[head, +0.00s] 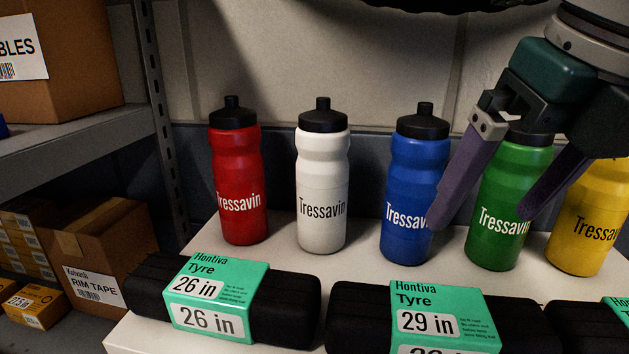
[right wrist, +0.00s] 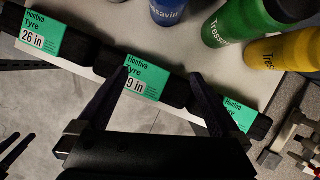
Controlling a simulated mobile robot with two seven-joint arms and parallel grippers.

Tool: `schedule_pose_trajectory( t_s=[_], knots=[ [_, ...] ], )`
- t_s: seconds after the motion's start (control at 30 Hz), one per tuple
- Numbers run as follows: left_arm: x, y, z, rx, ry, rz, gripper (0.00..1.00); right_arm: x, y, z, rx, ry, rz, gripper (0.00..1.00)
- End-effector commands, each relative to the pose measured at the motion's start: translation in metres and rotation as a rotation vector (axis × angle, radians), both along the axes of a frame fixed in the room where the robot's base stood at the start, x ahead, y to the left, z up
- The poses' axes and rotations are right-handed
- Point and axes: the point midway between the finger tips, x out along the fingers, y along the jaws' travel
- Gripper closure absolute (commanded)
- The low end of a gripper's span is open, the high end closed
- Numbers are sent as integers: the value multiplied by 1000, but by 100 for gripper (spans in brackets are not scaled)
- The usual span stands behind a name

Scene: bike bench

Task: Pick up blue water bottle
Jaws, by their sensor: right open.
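The blue water bottle (head: 408,185) stands upright on the bench, third from the left in a row of bottles. Its lower part also shows at the top edge of the right wrist view (right wrist: 168,10). My right gripper (head: 483,215) is open and empty, in front of the green bottle (head: 498,200) and just right of the blue one. One purple finger overlaps the blue bottle's right edge in the head view. In the right wrist view its fingers (right wrist: 160,82) point towards the tyre boxes, with the bottles beyond. My left gripper is not visible in the head view.
A red bottle (head: 240,190) and a white bottle (head: 322,195) stand left of the blue one; a yellow bottle (head: 590,220) stands right. Folded black tyres with green labels (head: 215,300) lie along the bench's front. A shelf with cardboard boxes (head: 95,250) is at left.

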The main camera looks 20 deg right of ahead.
Motion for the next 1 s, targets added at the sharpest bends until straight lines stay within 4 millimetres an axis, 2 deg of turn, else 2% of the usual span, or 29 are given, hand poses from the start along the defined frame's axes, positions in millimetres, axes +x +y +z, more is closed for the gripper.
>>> schedule_pose_trajectory(
  t_s=[0.1,0.6,0.93,1.0],
  knots=[
    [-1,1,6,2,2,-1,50,13,-9,4,-18,-4,-20,0],
    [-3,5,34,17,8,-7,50,96,-28,3,-15,-2,-15,0],
    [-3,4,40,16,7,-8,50,117,-32,3,-16,-3,-13,0],
    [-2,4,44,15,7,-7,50,120,-33,-10,-14,2,-15,0]
  ],
)
